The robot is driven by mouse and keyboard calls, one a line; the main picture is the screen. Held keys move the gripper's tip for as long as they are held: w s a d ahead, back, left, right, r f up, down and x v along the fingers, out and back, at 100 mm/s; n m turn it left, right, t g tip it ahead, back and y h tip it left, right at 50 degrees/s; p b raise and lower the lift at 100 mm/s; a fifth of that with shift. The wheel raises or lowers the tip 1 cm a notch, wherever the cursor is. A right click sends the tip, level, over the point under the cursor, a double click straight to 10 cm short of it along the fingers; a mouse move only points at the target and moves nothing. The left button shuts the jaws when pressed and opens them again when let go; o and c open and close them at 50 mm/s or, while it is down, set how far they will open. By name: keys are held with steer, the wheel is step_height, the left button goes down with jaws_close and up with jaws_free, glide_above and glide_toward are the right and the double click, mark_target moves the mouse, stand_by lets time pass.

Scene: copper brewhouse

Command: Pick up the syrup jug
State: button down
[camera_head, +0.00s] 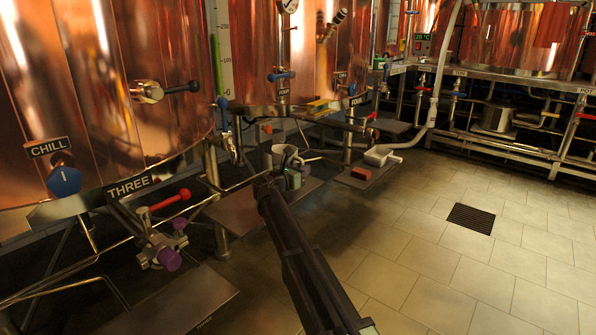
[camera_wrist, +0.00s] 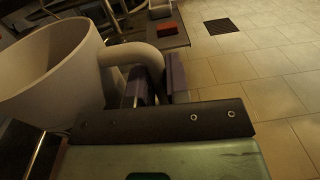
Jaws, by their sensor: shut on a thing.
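The syrup jug is a pale grey, open-topped vessel with a thick loop handle. In the wrist view the jug (camera_wrist: 50,75) fills the left side, its mouth open and its handle curving right. My gripper (camera_wrist: 160,82) is shut on that handle, with purple-grey finger pads on either side. In the head view the small jug (camera_head: 282,151) shows near the middle, at the far end of my arm, with my gripper (camera_head: 296,172) at its right side. My gripper partly hides it. The underside of the jug is not clearly seen.
A dark plate shelf (camera_head: 245,212) lies below the jug. Copper tanks (camera_head: 110,80) with valves and pipes stand close behind. The tiled floor with a drain (camera_head: 471,218) is clear.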

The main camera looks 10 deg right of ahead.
step_height(320, 180, up, 20)
steer(key=p, duration=1.9)
steer(key=shift+p, duration=0.3)
steer(key=shift+f, duration=0.1)
